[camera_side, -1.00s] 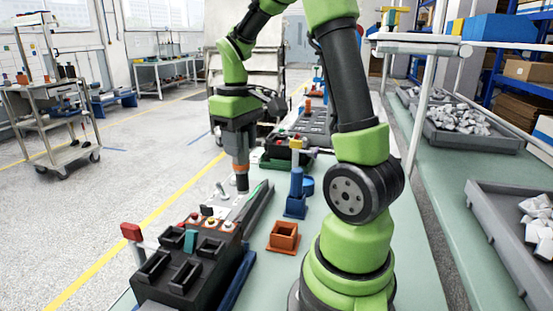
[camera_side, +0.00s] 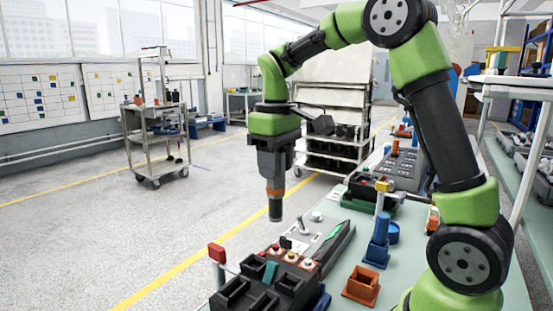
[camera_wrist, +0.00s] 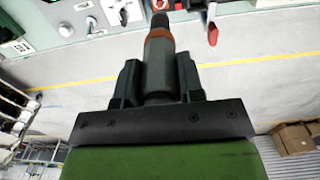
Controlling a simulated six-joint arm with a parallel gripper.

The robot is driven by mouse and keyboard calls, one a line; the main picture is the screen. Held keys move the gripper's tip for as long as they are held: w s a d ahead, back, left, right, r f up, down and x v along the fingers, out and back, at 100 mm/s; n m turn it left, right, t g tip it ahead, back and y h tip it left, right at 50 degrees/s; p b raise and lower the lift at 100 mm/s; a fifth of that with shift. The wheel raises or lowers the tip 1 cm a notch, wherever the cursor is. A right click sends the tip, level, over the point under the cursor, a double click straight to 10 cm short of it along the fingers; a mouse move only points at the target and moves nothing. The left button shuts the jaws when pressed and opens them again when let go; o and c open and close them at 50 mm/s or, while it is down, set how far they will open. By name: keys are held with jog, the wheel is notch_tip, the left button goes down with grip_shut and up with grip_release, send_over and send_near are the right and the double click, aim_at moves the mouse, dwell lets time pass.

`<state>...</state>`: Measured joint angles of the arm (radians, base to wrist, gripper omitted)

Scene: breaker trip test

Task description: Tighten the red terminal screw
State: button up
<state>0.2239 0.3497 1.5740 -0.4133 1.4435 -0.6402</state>
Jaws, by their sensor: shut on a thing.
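My gripper (camera_side: 275,172) is shut on a dark cylindrical tool with an orange band (camera_side: 275,203), which points down. In the wrist view the tool (camera_wrist: 160,55) sits between the two jaws (camera_wrist: 159,78). The tool's tip is in the air, left of and above the panel's small lever in the side view. A row of small round terminals with red and orange tops (camera_side: 292,257) is on the dark breaker block (camera_side: 265,285), below the tip. They are too small for me to tell which is the red terminal screw. The tip is apart from them.
A red-topped post (camera_side: 217,254) stands at the block's left. A blue stand (camera_side: 378,243) and an orange open box (camera_side: 361,286) are on the bench to the right. A wheeled trolley (camera_side: 155,130) is far off. The floor left of the bench is clear.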

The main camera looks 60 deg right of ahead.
aim_at(276, 198)
jog(key=shift+f, duration=2.9)
jog(key=shift+f, duration=0.75)
dwell(0.4)
dwell(1.0)
jog(key=shift+r, duration=3)
